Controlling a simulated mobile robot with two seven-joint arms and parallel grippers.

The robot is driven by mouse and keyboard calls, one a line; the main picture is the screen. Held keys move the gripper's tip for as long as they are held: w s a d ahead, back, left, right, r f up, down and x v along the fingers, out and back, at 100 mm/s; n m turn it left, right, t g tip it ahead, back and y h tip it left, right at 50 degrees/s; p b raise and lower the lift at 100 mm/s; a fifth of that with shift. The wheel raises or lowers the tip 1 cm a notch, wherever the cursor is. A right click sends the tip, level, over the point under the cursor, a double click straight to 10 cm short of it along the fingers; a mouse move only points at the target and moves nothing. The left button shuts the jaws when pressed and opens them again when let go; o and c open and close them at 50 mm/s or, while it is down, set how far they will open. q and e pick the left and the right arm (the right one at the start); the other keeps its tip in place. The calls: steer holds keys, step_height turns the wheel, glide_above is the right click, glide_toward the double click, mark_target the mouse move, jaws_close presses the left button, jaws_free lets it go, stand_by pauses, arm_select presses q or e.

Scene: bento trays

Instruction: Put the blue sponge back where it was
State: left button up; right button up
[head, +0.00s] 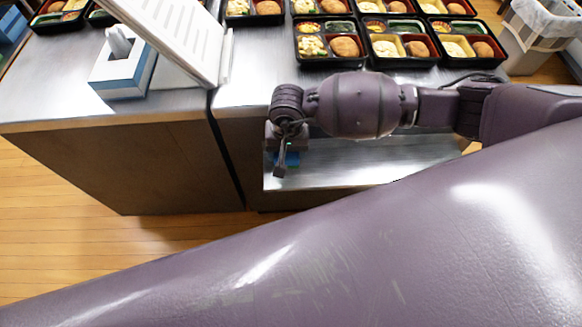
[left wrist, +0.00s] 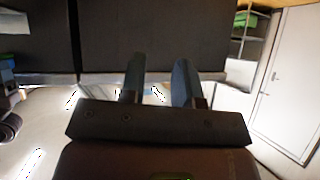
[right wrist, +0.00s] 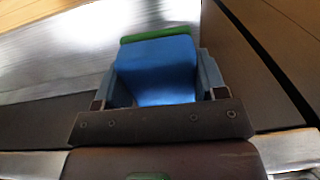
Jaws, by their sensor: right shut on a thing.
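The blue sponge (right wrist: 157,70) with a green layer (right wrist: 156,34) on its far edge is between the fingers of my right gripper (right wrist: 160,88) in the right wrist view. The right gripper is shut on it. I cannot tell if the sponge touches that metal. My left gripper (left wrist: 158,80) shows in the left wrist view with its fingers apart and nothing between them.
Several bento trays (head: 329,57) stand on the steel counter (head: 255,90) at the back. A tissue box (head: 122,72) and a white panel (head: 178,35) are at the left. A bin (head: 535,40) stands at the back right. Wooden floor (head: 50,215) is at the lower left.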

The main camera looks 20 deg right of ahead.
steer(key=shift+w+d+f, duration=0.15)
steer(key=shift+d, duration=0.4)
glide_above(291, 174)
step_height(291, 174, down, 6)
steer(key=shift+r+b, duration=0.1)
steer(key=shift+b, duration=0.35)
steer(key=shift+f+b, duration=0.35)
steer(key=shift+f, duration=1.75)
steer(key=o, duration=0.8)
steer(key=shift+o, duration=0.6)
